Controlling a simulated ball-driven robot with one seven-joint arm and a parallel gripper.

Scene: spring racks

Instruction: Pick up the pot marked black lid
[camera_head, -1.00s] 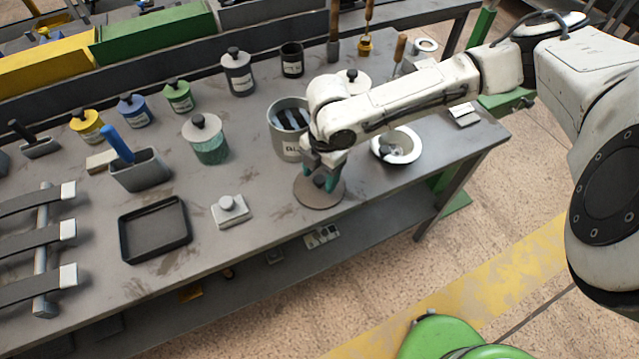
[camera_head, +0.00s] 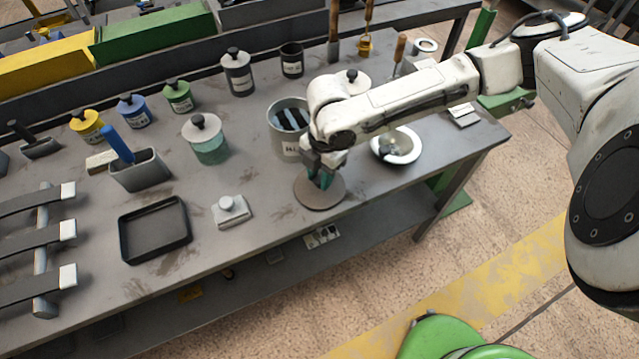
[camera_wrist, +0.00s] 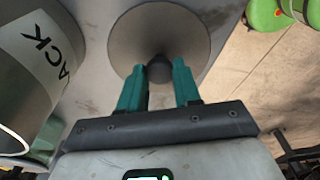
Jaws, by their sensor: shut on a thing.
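The round grey-brown lid (camera_head: 308,196) lies flat on the bench near its front edge, and its disc also shows in the wrist view (camera_wrist: 135,38). My gripper (camera_head: 321,180) points down over it. Its teal fingertips (camera_wrist: 160,74) are shut on the dark central knob of the lid, one on each side. The large grey pot (camera_head: 291,149) stands open just behind the lid with dark strips inside. Its white label, partly cut off, reads "ACK" in the wrist view (camera_wrist: 40,45). My wrist hides part of the pot in the head view.
A white-rimmed bowl (camera_head: 414,153) stands right of my gripper. A teal pot with a lid (camera_head: 210,150), a small block with a knob (camera_head: 232,212) and a black tray (camera_head: 125,243) are to the left. Bare bench lies between the block and the lid.

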